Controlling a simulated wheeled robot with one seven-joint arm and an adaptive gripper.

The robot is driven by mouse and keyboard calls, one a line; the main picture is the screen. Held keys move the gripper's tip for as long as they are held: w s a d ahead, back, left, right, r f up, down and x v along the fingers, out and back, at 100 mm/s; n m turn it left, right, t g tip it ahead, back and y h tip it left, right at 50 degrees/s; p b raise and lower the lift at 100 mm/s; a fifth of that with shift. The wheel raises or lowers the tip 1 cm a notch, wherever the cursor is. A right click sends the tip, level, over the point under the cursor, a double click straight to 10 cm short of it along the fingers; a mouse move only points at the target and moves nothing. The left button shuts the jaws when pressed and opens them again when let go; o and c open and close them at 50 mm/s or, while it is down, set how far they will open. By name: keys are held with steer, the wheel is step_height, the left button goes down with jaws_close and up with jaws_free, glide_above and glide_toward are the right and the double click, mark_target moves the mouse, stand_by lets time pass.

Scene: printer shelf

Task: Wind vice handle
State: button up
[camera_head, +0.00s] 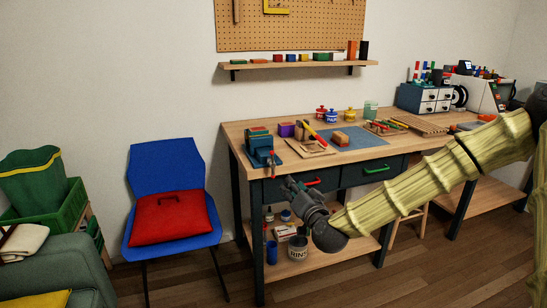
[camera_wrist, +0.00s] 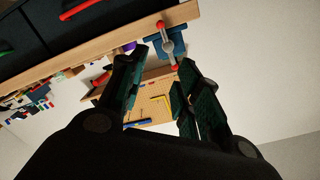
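The blue vice (camera_head: 259,142) is mounted on the left front corner of the workbench. Its grey handle bar with red end knobs (camera_head: 272,163) hangs nearly upright at the vice's front. My gripper (camera_head: 290,186) is in front of the bench, a little below and right of the handle. In the wrist view, my gripper (camera_wrist: 164,60) is open with nothing between its fingers. The handle (camera_wrist: 168,46) shows beyond the fingertips, its lower red knob in line with the gap. The blue vice (camera_wrist: 158,48) is partly hidden behind the handle. I see no contact.
The wooden workbench (camera_head: 228,132) holds tools, jars and blocks. Red (camera_head: 313,183) and green (camera_head: 376,169) drawer handles stick out below its top. A blue chair (camera_head: 165,160) with a red cushion stands left. The floor between chair and bench is clear.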

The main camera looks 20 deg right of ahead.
mark_target(273, 162)
steer(key=w+n, duration=0.2)
steer(key=w, duration=0.3)
steer(key=w+a+r+n+p, duration=0.1)
steer(key=w+n, duration=0.2)
steer(key=w, duration=0.2)
steer(key=w+r+n+p, duration=0.1)
steer(key=w+n, duration=0.1)
steer(key=w, duration=0.4)
steer(key=shift+a+n, duration=0.3)
steer(key=shift+a, duration=0.05)
steer(key=shift+c, duration=0.5)
jaws_close()
